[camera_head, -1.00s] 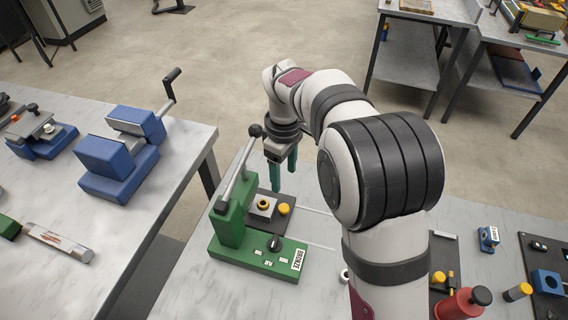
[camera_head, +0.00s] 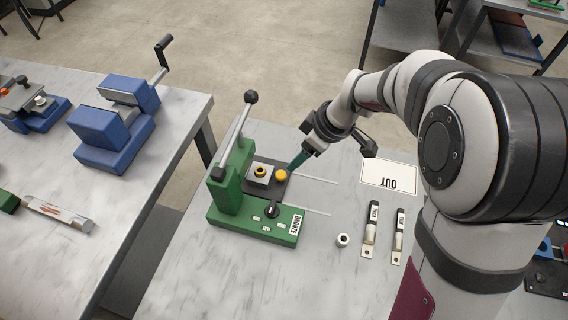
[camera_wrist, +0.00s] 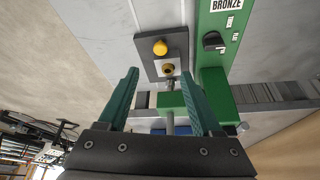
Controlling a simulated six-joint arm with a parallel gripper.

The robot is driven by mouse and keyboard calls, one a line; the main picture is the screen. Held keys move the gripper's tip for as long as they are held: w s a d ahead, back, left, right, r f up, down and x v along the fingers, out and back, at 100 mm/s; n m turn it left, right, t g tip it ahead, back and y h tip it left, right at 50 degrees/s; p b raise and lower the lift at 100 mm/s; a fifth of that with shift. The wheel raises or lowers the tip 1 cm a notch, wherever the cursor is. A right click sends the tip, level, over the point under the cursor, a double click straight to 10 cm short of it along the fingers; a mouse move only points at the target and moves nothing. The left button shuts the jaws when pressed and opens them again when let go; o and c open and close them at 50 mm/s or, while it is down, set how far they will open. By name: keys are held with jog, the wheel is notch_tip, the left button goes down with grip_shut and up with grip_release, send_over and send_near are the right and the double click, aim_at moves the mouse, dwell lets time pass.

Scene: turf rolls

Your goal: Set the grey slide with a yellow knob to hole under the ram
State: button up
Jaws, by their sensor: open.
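The green press (camera_head: 240,185) stands on the marble table, with a lever and a dial (camera_head: 273,210); its body also shows in the wrist view (camera_wrist: 215,35). The slide is a dark grey plate (camera_head: 277,188) beside the press. On it sit a light grey block with a brass-ringed hole (camera_head: 260,172) and a yellow knob (camera_head: 281,175). The wrist view shows the knob (camera_wrist: 160,47) beyond the brass ring (camera_wrist: 168,70). My gripper (camera_head: 294,165), with green fingers, is open and close to the knob's right in the head view. Contact cannot be told. The ram over the hole is unclear.
An OUT card (camera_head: 390,177), two labelled tags (camera_head: 370,228) and a small white ring (camera_head: 342,240) lie to the right. A blue vise (camera_head: 115,125) stands on the left table, across a gap. Table in front of the press is clear.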

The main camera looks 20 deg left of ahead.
aim_at(280, 174)
jog(key=x, duration=1.2)
jog(key=shift+f, duration=0.1)
grip_shut()
jog(key=shift+a, duration=0.1)
dwell(0.7)
